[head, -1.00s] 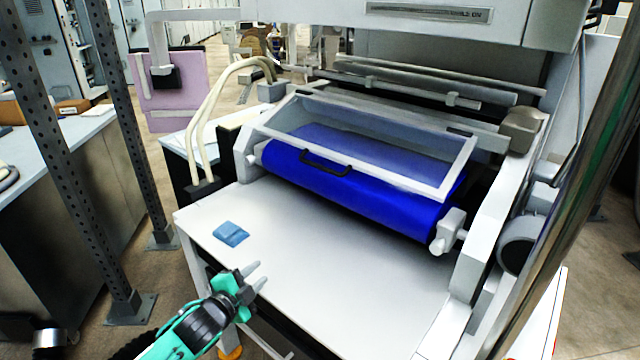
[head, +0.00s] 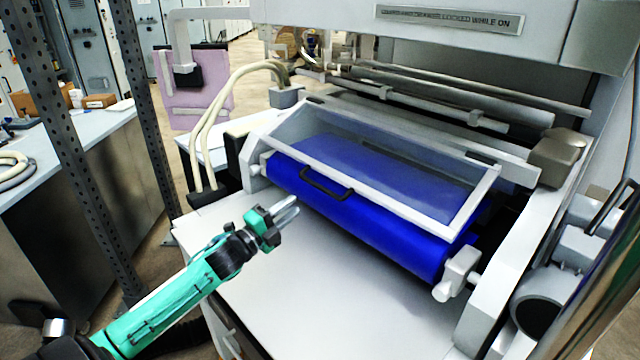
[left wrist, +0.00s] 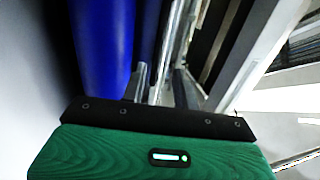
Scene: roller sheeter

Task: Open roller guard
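The roller guard (head: 385,180) is a clear panel in a pale grey frame, lying lowered over the blue roller (head: 400,240). A black handle (head: 327,187) sits on its front edge, toward the left. My left gripper (head: 296,205) is just left of the handle and slightly lower in the head view, apart from it. Its two fingers are parted with nothing between them, as the left wrist view (left wrist: 161,78) shows. My right gripper is not in view.
The machine's flat white table (head: 300,290) is clear in front of the roller. A perforated dark post (head: 150,110) stands left of the machine. Pale hoses (head: 205,130) curve down at its left side. A grey side frame (head: 525,240) bounds the right.

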